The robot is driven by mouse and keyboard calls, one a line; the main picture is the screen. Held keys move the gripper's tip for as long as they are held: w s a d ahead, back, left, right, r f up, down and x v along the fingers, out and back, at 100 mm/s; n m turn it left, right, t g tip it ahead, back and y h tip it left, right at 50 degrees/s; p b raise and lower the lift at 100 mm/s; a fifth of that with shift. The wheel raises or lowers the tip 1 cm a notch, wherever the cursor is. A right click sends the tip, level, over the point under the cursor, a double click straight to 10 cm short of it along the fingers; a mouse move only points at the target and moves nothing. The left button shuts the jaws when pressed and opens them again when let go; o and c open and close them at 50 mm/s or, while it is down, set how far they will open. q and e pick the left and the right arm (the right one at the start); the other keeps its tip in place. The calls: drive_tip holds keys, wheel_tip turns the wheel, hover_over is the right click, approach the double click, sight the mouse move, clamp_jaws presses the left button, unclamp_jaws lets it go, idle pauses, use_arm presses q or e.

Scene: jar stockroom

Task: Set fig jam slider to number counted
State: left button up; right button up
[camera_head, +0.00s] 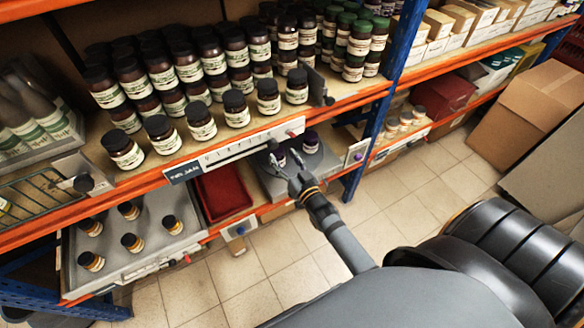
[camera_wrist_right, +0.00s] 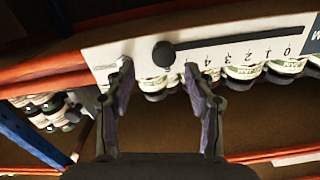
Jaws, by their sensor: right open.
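The fig jam slider is a white scale strip (camera_head: 225,153) on the orange edge of the upper shelf, with a dark name plate (camera_head: 184,172) at its left end. In the wrist view the strip (camera_wrist_right: 120,52) is upside down; digits 0 to 4 are readable. Its dark round knob (camera_wrist_right: 163,54) sits past the 4, away from the 0; the digit at the knob is hidden. My right gripper (camera_head: 284,158) is open in front of the strip's right part. In the wrist view its fingers (camera_wrist_right: 160,78) stand either side of the knob, apart from it. My left gripper is not in view.
Several dark jars with black lids (camera_head: 200,122) stand on the upper shelf behind the strip. A red tray (camera_head: 222,192) and a grey tray with small jars (camera_head: 150,252) are on the shelf below. A blue upright (camera_head: 400,45) rises right of my gripper. The tiled floor (camera_head: 380,215) is open.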

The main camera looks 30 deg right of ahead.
drive_tip(key=s, duration=0.7)
drive_tip(key=shift+d, duration=0.15)
drive_tip(key=s+d+f+g, duration=0.1)
drive_tip(key=s+f+g, duration=0.25)
drive_tip(key=f, duration=0.65)
drive_tip(key=s+d+f+n+g+h, duration=0.15)
drive_tip(key=s+f, duration=0.25)
drive_tip(key=f, duration=0.6)
drive_tip(key=s+d+f+m+g+y, duration=0.1)
drive_tip(key=s+f+g, duration=0.3)
drive_tip(key=f, duration=0.6)
drive_tip(key=s+f+g, duration=0.2)
drive_tip(key=s+f, duration=0.3)
drive_tip(key=s, duration=0.3)
drive_tip(key=s+d+f+n+g, duration=0.1)
drive_tip(key=s+f+g, duration=0.2)
drive_tip(key=s+f, duration=0.2)
drive_tip(key=s+f+g, duration=0.2)
drive_tip(key=s+f, duration=0.3)
drive_tip(key=s, duration=0.6)
drive_tip(key=shift+s+d+n+g+h, duration=0.2)
drive_tip(key=shift+d+n+g+h, duration=0.15)
drive_tip(key=shift+g+h, duration=0.1)
